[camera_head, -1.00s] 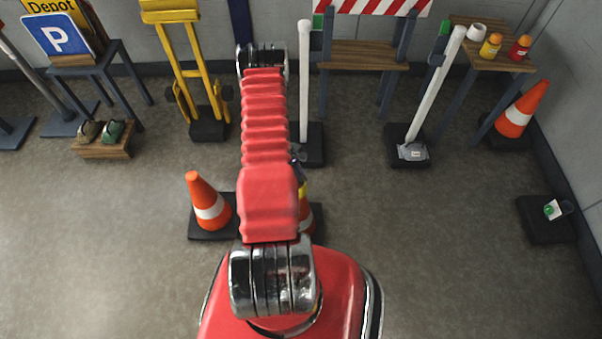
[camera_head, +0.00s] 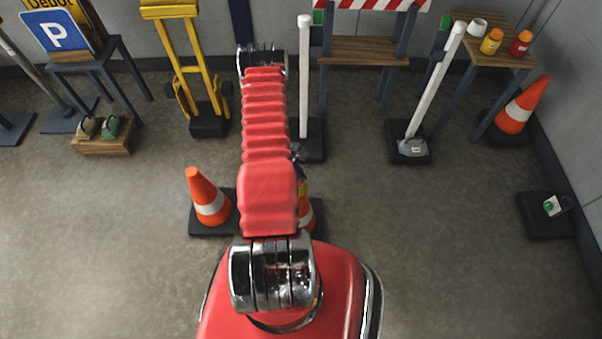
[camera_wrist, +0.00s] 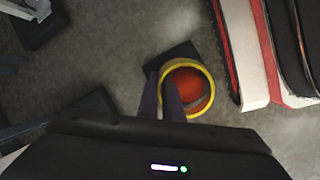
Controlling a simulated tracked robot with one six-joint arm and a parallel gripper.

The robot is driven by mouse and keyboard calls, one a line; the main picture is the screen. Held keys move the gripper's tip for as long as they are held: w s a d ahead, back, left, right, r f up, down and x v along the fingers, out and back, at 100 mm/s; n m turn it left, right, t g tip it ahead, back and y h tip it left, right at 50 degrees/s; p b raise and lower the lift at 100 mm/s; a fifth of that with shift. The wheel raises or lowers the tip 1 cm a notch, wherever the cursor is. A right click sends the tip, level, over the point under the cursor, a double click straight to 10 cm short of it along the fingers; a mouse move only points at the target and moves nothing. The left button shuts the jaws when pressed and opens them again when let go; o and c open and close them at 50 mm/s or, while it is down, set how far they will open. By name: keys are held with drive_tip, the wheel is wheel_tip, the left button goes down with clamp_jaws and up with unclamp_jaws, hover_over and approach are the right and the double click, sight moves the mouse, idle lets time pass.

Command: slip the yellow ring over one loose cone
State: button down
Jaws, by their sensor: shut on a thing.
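The yellow ring (camera_wrist: 209,80) is held at its left edge between the two dark fingers of my gripper (camera_wrist: 161,78). In the wrist view, an orange cone (camera_wrist: 186,88) shows inside the ring's outline, seen from above. I cannot tell how far down the cone the ring sits. In the head view, this cone (camera_head: 307,217) is mostly hidden behind my red arm, with a bit of the yellow ring (camera_head: 304,187) beside the arm near its upper part. A second orange cone (camera_head: 209,198) stands upright just to the left, with no ring on it.
Another orange cone (camera_head: 518,108) stands by the right wall. White posts (camera_head: 304,80) on dark bases, a yellow hand truck (camera_head: 187,60) and a striped barrier (camera_head: 368,6) line the back. A low dark block (camera_head: 545,225) lies at right. The floor around the two near cones is mostly clear.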

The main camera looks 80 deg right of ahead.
drive_tip(key=shift+a, duration=0.15)
drive_tip(key=c, duration=1.8)
unclamp_jaws()
drive_tip(key=shift+c, duration=0.2)
drive_tip(key=shift+s, duration=0.1)
drive_tip(key=shift+r, duration=1.85)
wheel_tip(320, 180, up, 11)
drive_tip(key=shift+r, duration=0.15)
